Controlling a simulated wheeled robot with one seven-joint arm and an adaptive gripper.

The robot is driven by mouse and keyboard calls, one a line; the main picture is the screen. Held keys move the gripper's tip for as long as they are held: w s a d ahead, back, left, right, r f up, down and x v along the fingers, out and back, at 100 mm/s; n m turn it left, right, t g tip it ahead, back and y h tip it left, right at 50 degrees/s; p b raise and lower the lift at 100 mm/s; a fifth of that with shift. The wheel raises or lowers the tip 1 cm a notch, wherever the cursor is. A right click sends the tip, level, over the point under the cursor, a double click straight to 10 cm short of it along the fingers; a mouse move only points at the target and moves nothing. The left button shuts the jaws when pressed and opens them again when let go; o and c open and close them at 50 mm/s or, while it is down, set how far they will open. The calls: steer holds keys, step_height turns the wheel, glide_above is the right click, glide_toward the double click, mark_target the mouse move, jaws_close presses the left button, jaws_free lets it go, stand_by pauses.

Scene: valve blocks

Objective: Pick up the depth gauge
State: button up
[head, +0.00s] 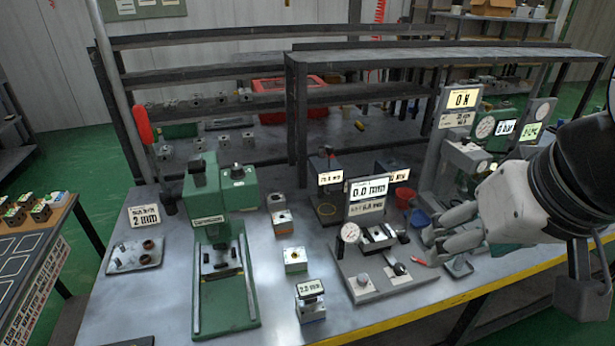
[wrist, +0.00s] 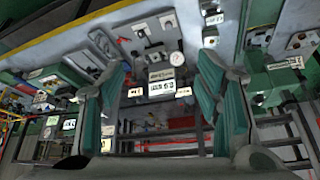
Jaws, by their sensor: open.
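My gripper (head: 437,238) is above the bench, right of the fixture and apart from both gauges. In the wrist view, its teal fingers (wrist: 163,70) are spread with nothing between them. The fixture plate appears beyond them (wrist: 155,42).
A green press (head: 225,250) stands left of the readout device. Several small blocks (head: 294,260) line the space between press and fixture. A blue bowl (head: 420,218), red cup (head: 404,197) and red-handled tool (head: 424,261) lie near my gripper. A grey rack (head: 298,120) rises behind.

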steer(key=w+a+f+m+g+b, duration=0.35)
steer(key=w+a+f+m, duration=0.4)
steer(key=w, duration=0.35)
steer(key=m+g+b, duration=0.2)
steer(key=m+b, duration=0.1)
steer(key=m, duration=0.4)
glide_above(310, 287)
step_height(310, 287, down, 14)
steer(key=f, duration=0.8)
steer(key=shift+s+d+f+b, duration=0.25)
steer(key=shift+d+b, duration=0.15)
steer(key=shift+w+a+f, duration=0.1)
steer(key=shift+a+f, duration=0.1)
steer(key=shift+f, duration=1.1)
steer(key=shift+w+a+f, duration=0.1)
steer(key=shift+a+f, duration=0.05)
steer(key=shift+f, duration=1.15)
jaws_close()
